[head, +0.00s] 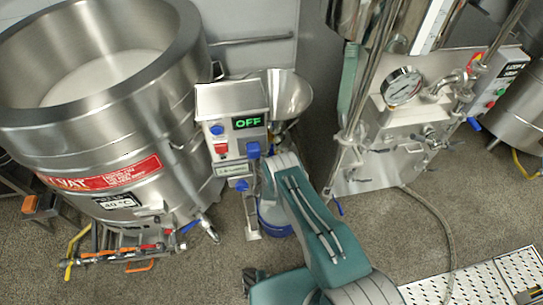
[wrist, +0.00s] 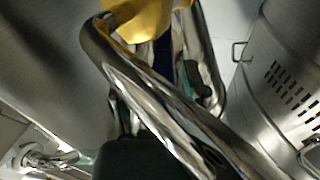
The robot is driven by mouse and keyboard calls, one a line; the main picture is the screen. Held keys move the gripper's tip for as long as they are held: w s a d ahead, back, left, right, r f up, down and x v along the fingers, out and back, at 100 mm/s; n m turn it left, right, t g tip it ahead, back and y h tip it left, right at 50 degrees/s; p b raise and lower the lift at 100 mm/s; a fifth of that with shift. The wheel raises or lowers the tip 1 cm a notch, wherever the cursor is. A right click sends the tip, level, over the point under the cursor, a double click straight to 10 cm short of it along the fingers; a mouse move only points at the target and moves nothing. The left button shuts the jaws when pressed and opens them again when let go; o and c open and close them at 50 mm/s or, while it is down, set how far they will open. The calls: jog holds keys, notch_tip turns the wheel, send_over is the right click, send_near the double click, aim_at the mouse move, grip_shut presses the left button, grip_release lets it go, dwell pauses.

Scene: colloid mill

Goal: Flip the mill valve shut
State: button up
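The colloid mill (head: 231,105) stands in the middle of the head view, a steel box with a green "OFF" display and a steel hopper (head: 290,95) behind it. Blue parts show at its right front (head: 253,150) and lower front (head: 242,185); I cannot tell which is the valve handle. My teal arm reaches up in front of the mill, and its far end hides part of it. In the wrist view a shiny bent steel pipe (wrist: 165,105) crosses close to the camera, with a yellow part (wrist: 150,18) above. My gripper's fingers cannot be made out clearly.
A large steel vat (head: 125,120) with white contents stands at left, with pipes and valves below it. A steel machine with a gauge (head: 402,86) stands at right, a hose (head: 440,225) on the floor before it. A perforated platform (head: 480,280) lies at lower right.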

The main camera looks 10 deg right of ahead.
jog(key=shift+s+a, duration=0.1)
jog(key=shift+s+a, duration=0.1)
jog(key=shift+s, duration=0.15)
jog(key=s+a, duration=0.2)
jog(key=s, duration=0.9)
jog(key=shift+f, duration=0.1)
jog(key=shift+c, duration=0.3)
